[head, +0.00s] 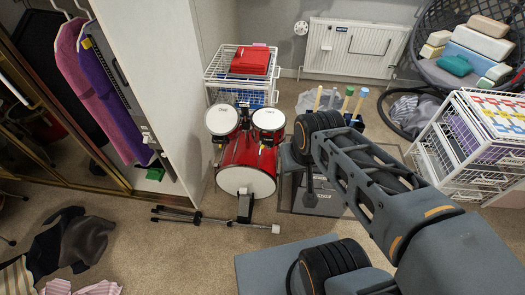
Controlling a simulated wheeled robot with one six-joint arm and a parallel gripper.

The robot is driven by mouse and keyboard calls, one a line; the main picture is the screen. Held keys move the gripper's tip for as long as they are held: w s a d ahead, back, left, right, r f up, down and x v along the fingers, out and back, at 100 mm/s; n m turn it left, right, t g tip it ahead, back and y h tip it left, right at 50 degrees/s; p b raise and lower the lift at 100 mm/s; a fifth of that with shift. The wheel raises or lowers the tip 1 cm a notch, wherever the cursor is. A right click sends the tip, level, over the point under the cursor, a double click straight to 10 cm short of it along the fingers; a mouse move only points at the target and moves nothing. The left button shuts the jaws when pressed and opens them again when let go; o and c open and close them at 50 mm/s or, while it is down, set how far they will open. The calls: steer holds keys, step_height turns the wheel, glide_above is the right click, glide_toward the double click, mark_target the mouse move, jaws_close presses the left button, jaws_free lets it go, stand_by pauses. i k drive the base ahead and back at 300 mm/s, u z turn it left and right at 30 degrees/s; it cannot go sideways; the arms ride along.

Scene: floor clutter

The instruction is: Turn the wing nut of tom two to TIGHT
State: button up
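A small red drum kit stands on the carpet in the middle of the head view. It has a red bass drum (246,181) with a white front head. Two small toms with white heads sit above it, the left tom (221,120) and the right tom (268,119). The frame does not show which is tom two. No wing nut can be made out at this size. My arm reaches in from the lower right, its far end just right of the drums. A dark part of it (310,183) hangs there; whether its fingers are open or shut cannot be seen.
A metal stand (205,220) lies on the carpet before the drums. A white wire rack (226,88) with a red stack (250,60) stands behind them. A white drawer unit (446,148) is at right. Clothes (65,245) lie at lower left.

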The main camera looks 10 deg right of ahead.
mark_target(267, 145)
steer(key=u, duration=0.75)
steer(key=k, duration=1)
steer(key=u, duration=1.25)
steer(key=i, duration=1.3)
steer(key=z, duration=1.45)
steer(key=i, duration=0.75)
steer(key=z, duration=0.75)
